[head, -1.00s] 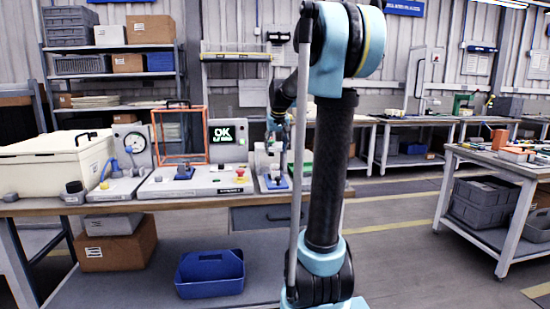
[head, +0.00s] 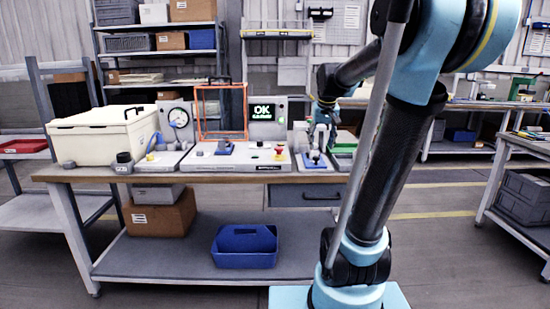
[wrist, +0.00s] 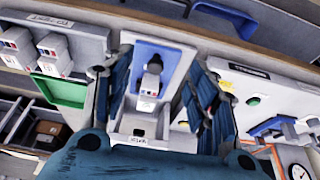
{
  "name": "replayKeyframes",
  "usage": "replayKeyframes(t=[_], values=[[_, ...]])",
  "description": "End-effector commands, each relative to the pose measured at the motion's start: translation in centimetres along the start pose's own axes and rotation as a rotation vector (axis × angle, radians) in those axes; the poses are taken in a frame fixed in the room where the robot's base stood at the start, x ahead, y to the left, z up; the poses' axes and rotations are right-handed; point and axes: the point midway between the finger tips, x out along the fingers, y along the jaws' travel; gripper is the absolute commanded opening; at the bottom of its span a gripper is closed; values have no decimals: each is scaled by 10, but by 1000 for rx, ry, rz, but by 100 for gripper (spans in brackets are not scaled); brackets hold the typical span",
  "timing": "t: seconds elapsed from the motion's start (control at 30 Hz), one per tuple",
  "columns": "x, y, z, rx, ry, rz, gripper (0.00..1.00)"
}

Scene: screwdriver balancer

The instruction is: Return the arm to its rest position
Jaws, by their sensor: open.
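My gripper (head: 318,152) is above the right-hand station of the workbench in the head view, small and partly blurred. My arm leans across the right side of that view. In the wrist view the two dark blue fingers are spread apart, and my gripper (wrist: 155,88) holds nothing between them. Beyond the fingers lies a grey fixture (wrist: 124,98) with a blue plate (wrist: 172,55). A small grey and black part (wrist: 150,80) sits on it, apart from the fingers.
The workbench (head: 235,178) carries a cream cooler box (head: 95,142), a dial gauge (head: 179,118), an orange frame (head: 221,115) and a green OK screen (head: 262,112). A blue bin (head: 245,247) sits on the lower shelf. Another bench (head: 520,200) stands right. Open floor lies between benches.

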Motion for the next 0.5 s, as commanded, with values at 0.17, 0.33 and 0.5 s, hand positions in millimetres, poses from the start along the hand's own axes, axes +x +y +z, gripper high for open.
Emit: replayKeyframes(t=[0.17, 0.33, 0.5], values=[[8, 0, 72, -3, -29, 0, 53], [21, 0, 136, -6, -56, 0, 53], [40, 0, 199, -9, -83, 0, 53]])
